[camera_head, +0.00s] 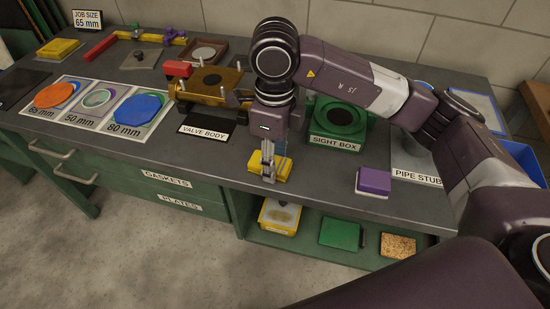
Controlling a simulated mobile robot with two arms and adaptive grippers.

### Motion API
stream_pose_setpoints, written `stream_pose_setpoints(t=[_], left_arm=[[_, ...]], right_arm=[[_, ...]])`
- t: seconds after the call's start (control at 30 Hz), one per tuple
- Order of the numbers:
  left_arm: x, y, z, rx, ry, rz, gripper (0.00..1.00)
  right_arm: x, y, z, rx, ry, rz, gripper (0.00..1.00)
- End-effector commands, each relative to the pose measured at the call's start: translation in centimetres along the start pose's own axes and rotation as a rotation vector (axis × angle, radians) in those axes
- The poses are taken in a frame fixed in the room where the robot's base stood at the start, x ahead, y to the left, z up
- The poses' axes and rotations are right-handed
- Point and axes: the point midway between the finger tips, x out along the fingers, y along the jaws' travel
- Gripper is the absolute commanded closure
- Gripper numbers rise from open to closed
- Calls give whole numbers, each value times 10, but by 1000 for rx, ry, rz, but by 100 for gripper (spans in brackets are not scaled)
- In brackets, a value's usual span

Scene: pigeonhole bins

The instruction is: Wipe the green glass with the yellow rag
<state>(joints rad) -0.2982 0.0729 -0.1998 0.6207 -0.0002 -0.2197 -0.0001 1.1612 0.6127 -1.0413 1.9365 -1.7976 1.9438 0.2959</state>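A yellow pad with a pale underside (257,171), perhaps the rag, lies on the bench near its front edge. My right gripper (270,177) points down at it, with its fingers in front of and over the pad. I cannot tell whether they grip it. The green sight box (323,115) stands behind and to the right of the gripper, with a dark round window (340,117) on top; my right arm passes above it. I cannot clearly make out green glass there. My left gripper is not in view.
A purple pad (374,180) lies on the bench front to the right. The brass valve body (208,88) is behind left. Round gaskets lie on cards (82,115) at left. The shelf below holds a yellow item (279,216), a green pad (340,234) and a speckled sponge (398,246).

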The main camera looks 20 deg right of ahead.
Motion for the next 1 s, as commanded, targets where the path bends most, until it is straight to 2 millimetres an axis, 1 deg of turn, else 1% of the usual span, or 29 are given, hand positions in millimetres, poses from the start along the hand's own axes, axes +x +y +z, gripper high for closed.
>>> stream_pose_setpoints(t=[0.03, 0.23, 0.37, 0.4, 0.57, 1.0], left_arm=[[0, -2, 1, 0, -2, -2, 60], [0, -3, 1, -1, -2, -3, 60], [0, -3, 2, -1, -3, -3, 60], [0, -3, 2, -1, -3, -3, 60], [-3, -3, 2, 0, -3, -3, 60], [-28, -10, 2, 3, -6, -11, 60]], right_arm=[[0, 0, 0, 0, 0, 0, 66], [0, 0, 0, 0, 0, 0, 88], [0, 0, 0, 0, 0, 0, 89], [0, 0, 0, 0, 0, 0, 93], [-4, 0, 0, 0, -1, -1, 93], [-48, 0, 0, 0, -1, -1, 93]])
